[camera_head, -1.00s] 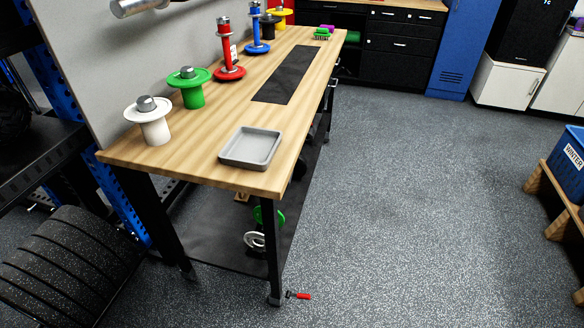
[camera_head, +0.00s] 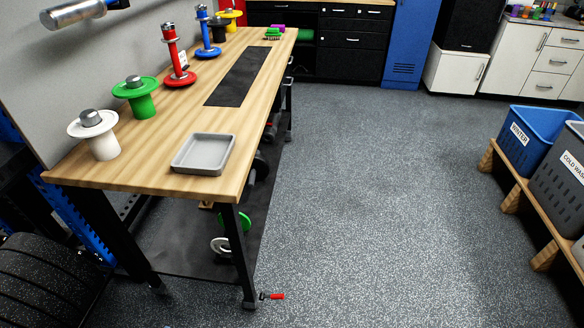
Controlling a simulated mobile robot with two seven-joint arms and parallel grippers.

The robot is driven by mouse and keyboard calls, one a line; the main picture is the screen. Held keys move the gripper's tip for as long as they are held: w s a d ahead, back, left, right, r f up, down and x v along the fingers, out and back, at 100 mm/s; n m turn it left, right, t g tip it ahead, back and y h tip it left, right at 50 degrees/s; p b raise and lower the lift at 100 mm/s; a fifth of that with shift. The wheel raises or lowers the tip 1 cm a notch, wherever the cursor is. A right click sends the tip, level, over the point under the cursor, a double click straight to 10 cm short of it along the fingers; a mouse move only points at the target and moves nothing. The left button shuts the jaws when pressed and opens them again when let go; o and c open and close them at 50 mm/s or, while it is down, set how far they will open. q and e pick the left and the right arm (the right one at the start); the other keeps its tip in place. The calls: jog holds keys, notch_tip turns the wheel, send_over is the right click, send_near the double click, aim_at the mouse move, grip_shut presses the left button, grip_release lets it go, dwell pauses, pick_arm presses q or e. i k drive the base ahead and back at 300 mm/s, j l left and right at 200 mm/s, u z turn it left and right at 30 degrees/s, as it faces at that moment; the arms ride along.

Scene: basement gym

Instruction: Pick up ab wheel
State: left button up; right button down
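I cannot clearly make out an ab wheel. A green disc (camera_head: 236,219) and a white ring-shaped piece (camera_head: 221,245) are low under the wooden workbench (camera_head: 168,120), partly hidden by its front leg; I cannot tell what they are. A dark round object (camera_head: 261,163) shows under the bench's right edge. On the bench top stand white (camera_head: 101,135), green (camera_head: 137,100), red (camera_head: 175,60) and other coloured spool-shaped pieces along the back panel. Neither of my grippers is in view.
A grey tray (camera_head: 203,153) and a dark mat (camera_head: 237,78) lie on the bench. A red-handled piece (camera_head: 272,296) sticks out by the front leg. Blue (camera_head: 530,135) and grey (camera_head: 560,165) bins sit on a wooden rack at right. The speckled floor (camera_head: 380,200) between is clear.

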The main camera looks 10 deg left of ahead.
aim_at(260, 169)
jog(key=z, duration=1.45)
jog(key=i+l+z, duration=0.15)
jog(key=i+z, duration=0.15)
jog(key=i, duration=0.4)
jog(key=i+u, duration=0.9)
jog(key=u, duration=0.2)
jog(key=i+j+u, duration=0.1)
jog(key=i+u, duration=0.2)
jog(key=i, duration=0.25)
jog(key=i+u, duration=0.35)
jog(key=i, duration=2.9)
jog(key=i+l+u, duration=0.1)
jog(key=i+u, duration=0.15)
jog(key=i, duration=0.25)
jog(key=i+l+u, duration=0.25)
jog(key=i, duration=0.2)
jog(key=u, duration=1.45)
